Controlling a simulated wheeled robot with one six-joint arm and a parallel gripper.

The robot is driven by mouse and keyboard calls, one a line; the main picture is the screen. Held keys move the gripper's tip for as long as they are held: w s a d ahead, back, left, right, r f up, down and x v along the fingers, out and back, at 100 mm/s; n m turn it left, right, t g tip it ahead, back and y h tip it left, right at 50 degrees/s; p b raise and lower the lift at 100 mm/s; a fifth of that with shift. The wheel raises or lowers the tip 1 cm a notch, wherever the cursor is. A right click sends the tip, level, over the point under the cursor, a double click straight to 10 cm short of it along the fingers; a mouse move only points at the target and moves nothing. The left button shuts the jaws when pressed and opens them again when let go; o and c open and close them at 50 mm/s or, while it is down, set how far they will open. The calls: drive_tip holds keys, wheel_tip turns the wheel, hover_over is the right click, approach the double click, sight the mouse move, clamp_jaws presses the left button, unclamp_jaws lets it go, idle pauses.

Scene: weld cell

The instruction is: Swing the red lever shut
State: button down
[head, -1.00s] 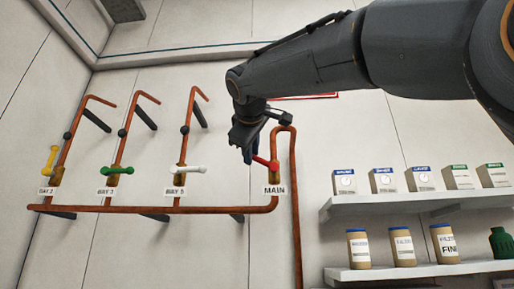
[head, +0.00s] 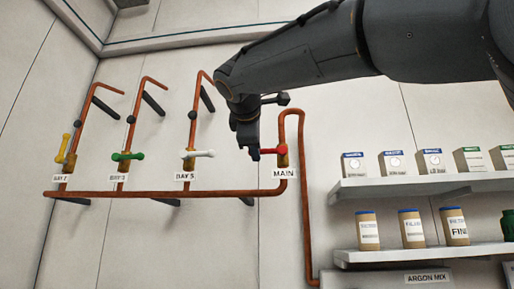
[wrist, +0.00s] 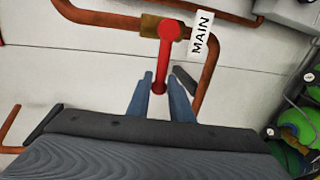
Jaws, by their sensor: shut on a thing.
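The red lever (head: 270,151) sits on the brass valve at the MAIN label, on the copper pipe. In the head view it points left from the valve and lies about level, across the upright pipe. The MAIN label (wrist: 201,35) is beside the pivot.
To the left are a white lever (head: 199,154), a green lever (head: 127,156) and a yellow lever (head: 66,147) on other pipe branches. Shelves with boxes and jars (head: 411,230) are at right. A tall copper pipe (head: 305,220) stands right of the valve.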

drive_tip(key=shift+f, duration=0.1)
drive_tip(key=c, duration=1.7)
unclamp_jaws()
drive_tip(key=shift+c, duration=0.2)
drive_tip(key=b+v, duration=0.3)
drive_tip(key=v, duration=0.5)
